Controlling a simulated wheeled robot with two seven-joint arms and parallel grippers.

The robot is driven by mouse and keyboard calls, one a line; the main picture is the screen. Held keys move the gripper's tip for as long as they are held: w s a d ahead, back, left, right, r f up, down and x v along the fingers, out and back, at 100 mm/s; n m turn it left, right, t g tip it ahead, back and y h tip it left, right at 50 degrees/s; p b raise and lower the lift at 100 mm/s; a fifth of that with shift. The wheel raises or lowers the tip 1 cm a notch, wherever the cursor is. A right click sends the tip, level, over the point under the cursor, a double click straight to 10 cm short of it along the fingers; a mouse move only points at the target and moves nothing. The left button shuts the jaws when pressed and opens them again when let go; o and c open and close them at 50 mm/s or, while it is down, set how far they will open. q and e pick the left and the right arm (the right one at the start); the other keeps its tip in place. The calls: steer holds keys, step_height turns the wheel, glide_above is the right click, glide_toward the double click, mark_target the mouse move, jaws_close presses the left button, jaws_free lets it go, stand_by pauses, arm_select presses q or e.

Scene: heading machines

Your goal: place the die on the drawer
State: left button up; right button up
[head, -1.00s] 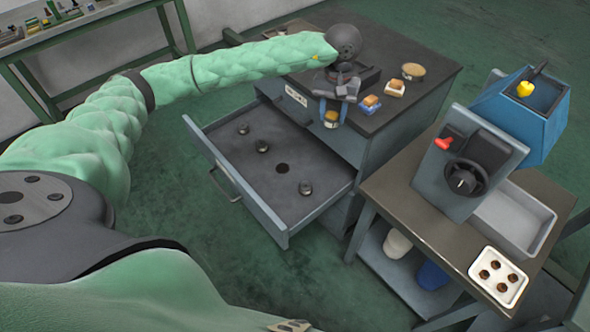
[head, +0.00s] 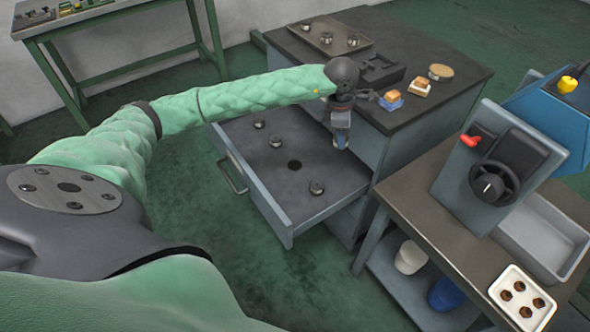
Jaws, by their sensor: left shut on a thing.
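The drawer (head: 268,178) is pulled out of the grey cabinet. Several dark round dies, such as this one (head: 275,141), stand on its floor, with a dark round hole (head: 294,166) between them. My left gripper (head: 340,141) hangs over the drawer's inner right end, close to the cabinet front, and points down. It is shut on the die, which the fingers almost wholly hide in the head view. I cannot tell its height above the drawer floor. My right gripper is out of view.
The cabinet top (head: 447,97) holds a tray (head: 322,43) with round parts, a dark fixture (head: 380,68), two small blocks and a brass-coloured disc (head: 440,71). A bench (head: 415,185) with a machine (head: 490,170) and a white tray (head: 505,306) stands at right.

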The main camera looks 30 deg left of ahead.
arm_select(q)
step_height(320, 180, down, 6)
steer(key=a+n+y+b, duration=0.1)
steer(key=a+n+b, duration=0.25)
steer(key=n, duration=0.65)
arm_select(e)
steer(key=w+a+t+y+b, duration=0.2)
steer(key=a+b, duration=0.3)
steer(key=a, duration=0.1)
arm_select(q)
steer(key=n+y+p, duration=0.1)
steer(key=n, duration=1.4)
glide_above(295, 164)
steer(key=f, duration=1.4)
steer(key=shift+s+d+f, duration=0.3)
steer(key=shift+s, duration=0.05)
steer(key=shift+a+f, duration=0.1)
steer(key=shift+f+p, duration=0.4)
steer(key=shift+f, duration=1.7)
steer(key=o, duration=1.2)
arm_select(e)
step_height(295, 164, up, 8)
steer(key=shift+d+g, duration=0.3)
